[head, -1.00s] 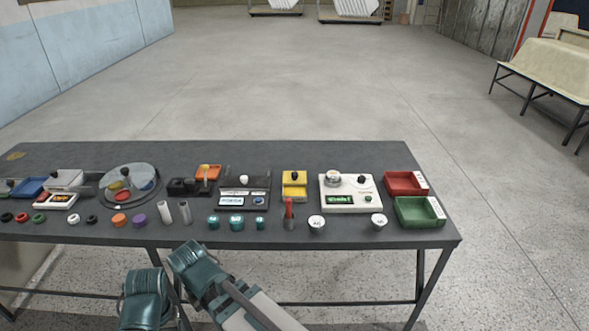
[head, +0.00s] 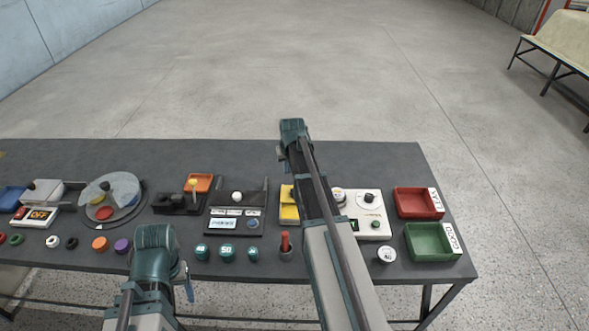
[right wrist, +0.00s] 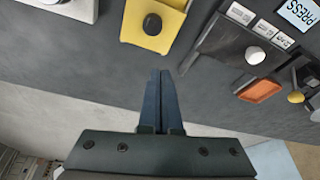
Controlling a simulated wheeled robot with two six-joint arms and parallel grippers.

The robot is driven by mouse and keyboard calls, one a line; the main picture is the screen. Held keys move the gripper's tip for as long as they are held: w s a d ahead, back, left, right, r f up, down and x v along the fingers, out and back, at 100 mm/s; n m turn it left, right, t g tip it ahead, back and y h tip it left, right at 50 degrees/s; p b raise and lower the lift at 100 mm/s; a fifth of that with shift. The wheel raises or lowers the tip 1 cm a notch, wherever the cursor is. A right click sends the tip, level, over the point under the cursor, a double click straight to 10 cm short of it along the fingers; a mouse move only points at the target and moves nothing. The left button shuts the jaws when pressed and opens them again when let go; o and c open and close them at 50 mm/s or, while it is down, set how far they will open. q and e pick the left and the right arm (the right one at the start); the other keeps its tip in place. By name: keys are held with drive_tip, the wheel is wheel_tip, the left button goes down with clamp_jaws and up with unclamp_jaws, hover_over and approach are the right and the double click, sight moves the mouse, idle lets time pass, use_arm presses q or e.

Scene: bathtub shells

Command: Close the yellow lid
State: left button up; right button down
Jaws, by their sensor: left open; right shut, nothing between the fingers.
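The yellow lid with its black knob is partly hidden by my right arm in the head view, where a yellow edge (head: 286,193) shows above the yellow box front (head: 289,214). In the right wrist view the yellow lid (right wrist: 140,32) and its knob are clear at the top. I cannot tell exactly how far open it is. My right gripper (head: 281,153) is past the lid towards the table's far edge. Its fingers (right wrist: 161,76) are shut, empty and apart from the lid. My left gripper (head: 188,284) is open and empty at the near table edge, far from the lid.
A black device with a display (head: 223,224) stands left of the yellow box, and a white device (head: 368,222) stands right. Red (head: 416,202) and green (head: 430,242) trays are at the right. Teal caps and a red-topped peg (head: 285,243) stand in front. The far table strip is mostly clear.

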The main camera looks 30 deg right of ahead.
use_arm(q)
drive_tip(key=shift+w+d, duration=0.2)
drive_tip(key=shift+w, duration=0.1)
use_arm(e)
drive_tip(key=shift+w+d+r, duration=0.1)
drive_tip(key=shift+w+d, duration=0.15)
drive_tip(key=shift+d, duration=0.35)
drive_tip(key=shift+w+d+r, duration=0.1)
drive_tip(key=shift+w+d, duration=0.15)
drive_tip(key=shift+d, duration=0.3)
drive_tip(key=b+x, duration=0.9)
drive_tip(key=x, duration=0.1)
drive_tip(key=shift+b, duration=0.35)
drive_tip(key=s, duration=0.1)
drive_tip(key=s+a, duration=0.1)
drive_tip(key=s, duration=0.1)
drive_tip(key=shift+s+r, duration=0.1)
drive_tip(key=shift+s, duration=0.1)
use_arm(q)
wheel_tip(320, 180, down, 9)
use_arm(e)
drive_tip(key=shift+s+a, duration=0.1)
drive_tip(key=shift+s, duration=0.05)
use_arm(q)
drive_tip(key=shift+f, duration=0.1)
